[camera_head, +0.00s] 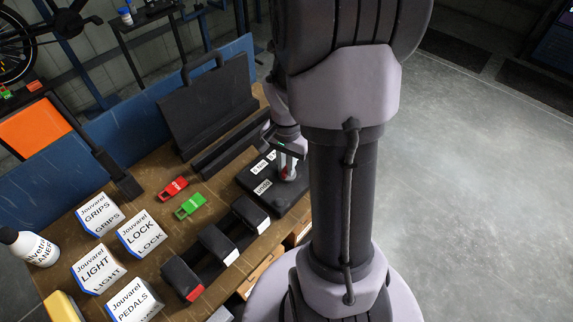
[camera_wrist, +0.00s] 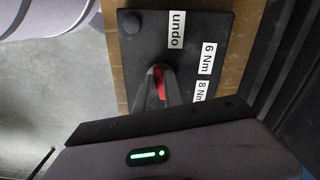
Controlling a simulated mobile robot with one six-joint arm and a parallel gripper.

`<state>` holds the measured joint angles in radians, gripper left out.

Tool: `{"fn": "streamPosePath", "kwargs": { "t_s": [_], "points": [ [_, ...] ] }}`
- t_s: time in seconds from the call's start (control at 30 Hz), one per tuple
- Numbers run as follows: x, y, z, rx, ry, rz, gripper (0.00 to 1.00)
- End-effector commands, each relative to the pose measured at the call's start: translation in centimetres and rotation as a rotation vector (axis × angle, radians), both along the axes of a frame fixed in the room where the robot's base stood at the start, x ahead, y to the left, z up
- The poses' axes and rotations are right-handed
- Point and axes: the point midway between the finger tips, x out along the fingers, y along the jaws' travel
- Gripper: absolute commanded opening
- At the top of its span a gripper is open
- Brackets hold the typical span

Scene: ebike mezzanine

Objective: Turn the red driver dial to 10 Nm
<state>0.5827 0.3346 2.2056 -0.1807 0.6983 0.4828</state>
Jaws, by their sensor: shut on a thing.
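The red driver dial (camera_head: 290,175) is mostly hidden by my gripper. In the wrist view a strip of the red dial (camera_wrist: 159,83) shows between the fingers. My gripper (camera_wrist: 160,90) is shut on it, above a black plate (camera_wrist: 143,60). The plate carries white labels "undo" (camera_wrist: 177,30), "6 Nm" (camera_wrist: 208,58) and "8 Nm" (camera_wrist: 201,91). No 10 Nm label is visible; the lower part of the plate is covered by my gripper. The dial's pointing direction cannot be told clearly. The plate also shows in the head view (camera_head: 262,173), on the workbench.
A black case (camera_head: 207,105) stands behind on the workbench (camera_head: 150,178). Red (camera_head: 173,188) and green (camera_head: 190,206) small tools lie left of the plate. Several black blocks (camera_head: 217,244) and white labelled boxes (camera_head: 142,234) stand nearer. Open floor lies right.

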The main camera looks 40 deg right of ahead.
Motion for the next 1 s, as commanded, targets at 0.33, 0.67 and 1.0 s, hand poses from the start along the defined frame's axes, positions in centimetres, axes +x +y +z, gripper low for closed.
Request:
{"fn": "streamPosePath", "kwargs": {
  "t_s": [0.33, 0.67, 1.0],
  "points": [
    [0.0, 0.0, 0.0, 0.0, -0.001, -0.002, 0.22],
    [0.0, 0.0, 0.0, 0.0, -0.001, -0.001, 0.35],
    [0.1, -0.1, 6.8, -0.003, -0.005, -0.001, 0.35]
  ]
}}
